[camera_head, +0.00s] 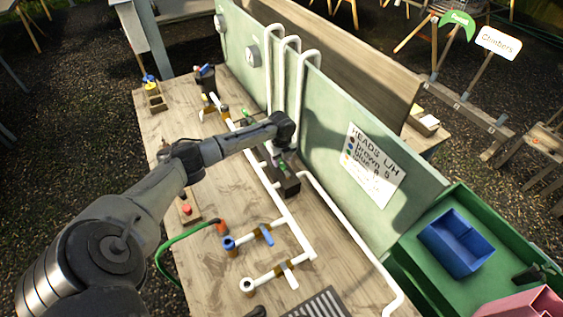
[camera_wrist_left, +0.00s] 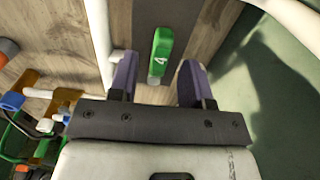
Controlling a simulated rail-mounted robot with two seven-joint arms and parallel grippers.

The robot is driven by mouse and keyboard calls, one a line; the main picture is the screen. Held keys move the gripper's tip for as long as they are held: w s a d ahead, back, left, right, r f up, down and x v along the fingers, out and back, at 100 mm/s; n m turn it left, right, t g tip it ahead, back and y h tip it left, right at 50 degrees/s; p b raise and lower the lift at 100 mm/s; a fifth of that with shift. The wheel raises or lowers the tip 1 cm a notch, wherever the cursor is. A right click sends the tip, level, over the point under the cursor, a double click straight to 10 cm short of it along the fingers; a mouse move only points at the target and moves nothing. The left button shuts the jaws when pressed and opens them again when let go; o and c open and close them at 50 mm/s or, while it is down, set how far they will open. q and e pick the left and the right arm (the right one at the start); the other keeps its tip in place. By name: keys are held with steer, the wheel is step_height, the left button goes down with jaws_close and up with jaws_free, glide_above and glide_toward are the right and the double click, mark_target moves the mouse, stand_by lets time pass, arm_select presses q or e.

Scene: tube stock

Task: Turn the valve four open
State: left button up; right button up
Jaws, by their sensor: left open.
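The valve four handle (camera_wrist_left: 162,52) is a green lever marked "4" in the left wrist view. It lies beside a white pipe (camera_wrist_left: 99,40), its length running nearly up and down the picture. My left gripper (camera_wrist_left: 158,82) is open, with two purple fingers. The handle shows between and beyond the fingertips, nearer the left finger; I see no clear contact. In the head view my left gripper (camera_head: 279,160) hangs over the pipework next to the green panel, and my arm hides part of the pipes there. My right gripper is not in view.
The green panel (camera_head: 335,110) stands close to the gripper and carries tall white pipes and a written sign (camera_head: 374,165). Other valves with blue (camera_head: 229,243) and white (camera_head: 289,275) handles sit nearer on the wooden table (camera_head: 205,275). A green crate (camera_head: 415,270) stands at right.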

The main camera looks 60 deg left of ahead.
arm_select(q)
steer(key=shift+f, duration=1.05)
steer(key=shift+c, duration=0.4)
jaws_close()
